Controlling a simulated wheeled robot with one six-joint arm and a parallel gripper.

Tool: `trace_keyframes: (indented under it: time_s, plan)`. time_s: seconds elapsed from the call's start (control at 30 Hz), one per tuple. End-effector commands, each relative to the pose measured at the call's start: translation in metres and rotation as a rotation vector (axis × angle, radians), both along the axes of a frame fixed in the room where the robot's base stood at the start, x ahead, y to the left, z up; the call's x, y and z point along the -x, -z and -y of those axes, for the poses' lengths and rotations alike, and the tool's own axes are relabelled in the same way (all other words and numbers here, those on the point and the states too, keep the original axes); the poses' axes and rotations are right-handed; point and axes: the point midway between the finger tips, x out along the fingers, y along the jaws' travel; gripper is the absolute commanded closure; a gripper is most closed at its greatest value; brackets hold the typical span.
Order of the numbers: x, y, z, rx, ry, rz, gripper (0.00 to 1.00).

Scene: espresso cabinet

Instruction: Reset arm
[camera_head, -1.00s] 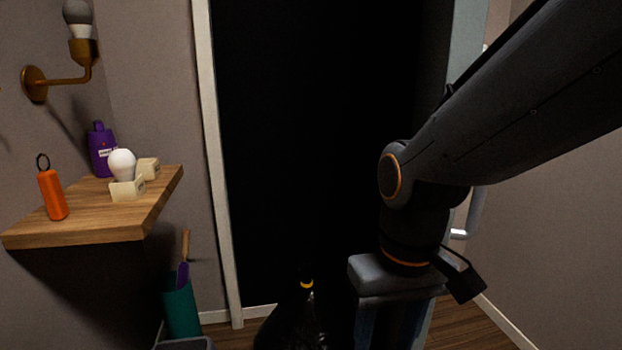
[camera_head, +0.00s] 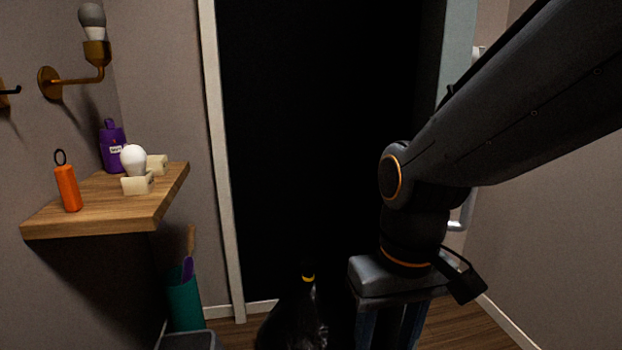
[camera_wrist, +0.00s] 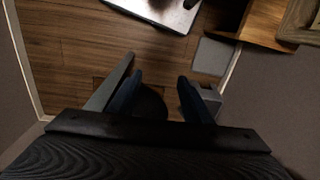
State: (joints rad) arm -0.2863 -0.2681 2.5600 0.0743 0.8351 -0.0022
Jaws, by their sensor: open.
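My gripper (camera_head: 390,310) hangs at the end of my dark arm in the right half of the head view, pointing down. Its fingertips fall below the frame edge there. In the wrist view its two blue-lined fingers (camera_wrist: 160,85) stand wide apart with nothing held between them. Wooden floor lies beneath, and a dark round shape shows partly hidden behind the gripper's base.
A wooden shelf (camera_head: 150,212) at left holds a white bulb (camera_head: 133,160), an orange cylinder (camera_head: 68,188) and a purple container (camera_head: 112,148). A black bag (camera_head: 292,325) stands by the dark doorway. A teal bin (camera_head: 185,303) is below the shelf. A wall lamp (camera_head: 92,50) hangs above.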

Motion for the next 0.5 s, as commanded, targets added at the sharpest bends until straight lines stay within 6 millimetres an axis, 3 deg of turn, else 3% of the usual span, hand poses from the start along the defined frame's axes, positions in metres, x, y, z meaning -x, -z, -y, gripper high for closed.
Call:
trace_keyframes:
  time_s: [0.27,0.5]
  plan:
    - [0.000,0.000,0.000,0.000,0.000,0.000,0.55]
    - [-0.001,-0.017,0.012,0.009,0.038,-0.002,0.55]
